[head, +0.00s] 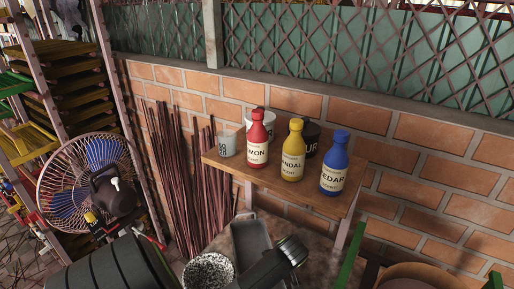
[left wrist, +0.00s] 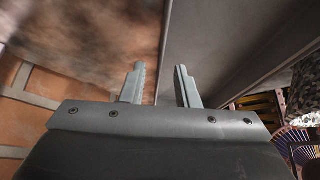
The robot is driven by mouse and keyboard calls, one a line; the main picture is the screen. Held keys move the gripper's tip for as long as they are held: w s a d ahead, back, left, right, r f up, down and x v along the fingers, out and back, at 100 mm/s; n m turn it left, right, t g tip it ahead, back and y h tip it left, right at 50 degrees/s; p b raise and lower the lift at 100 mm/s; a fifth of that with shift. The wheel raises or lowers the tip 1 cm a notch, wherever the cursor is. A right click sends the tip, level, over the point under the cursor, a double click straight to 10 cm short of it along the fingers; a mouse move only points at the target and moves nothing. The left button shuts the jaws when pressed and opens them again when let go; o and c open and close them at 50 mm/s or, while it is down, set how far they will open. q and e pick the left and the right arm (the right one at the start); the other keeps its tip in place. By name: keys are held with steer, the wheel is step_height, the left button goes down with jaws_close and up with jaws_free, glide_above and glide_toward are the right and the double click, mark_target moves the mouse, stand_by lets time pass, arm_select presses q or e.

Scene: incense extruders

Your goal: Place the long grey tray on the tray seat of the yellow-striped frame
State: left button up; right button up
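The long grey tray (head: 250,240) lies on a surface at the bottom middle of the head view, below the wooden shelf. Its near end is hidden behind a dark arm part. In the left wrist view my left gripper (left wrist: 159,82) is open, with a clear gap between its two fingers. A smooth grey surface (left wrist: 215,45), apparently the tray, fills the upper right behind the fingers, and its edge runs up between them. I cannot tell whether the fingers touch it. My right gripper is in neither view. I cannot make out the yellow-striped frame.
A wooden shelf (head: 215,160) holds red (head: 258,150), yellow (head: 293,165) and blue (head: 333,175) bottles and cups. A speckled bowl (head: 208,272) stands left of the tray. A fan (head: 80,190) stands left. A round brown container (head: 420,275) and green bars (head: 350,258) are lower right.

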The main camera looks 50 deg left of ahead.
arm_select(q)
steer(key=shift+x, duration=0.95)
jaws_close()
steer(key=shift+r, duration=0.1)
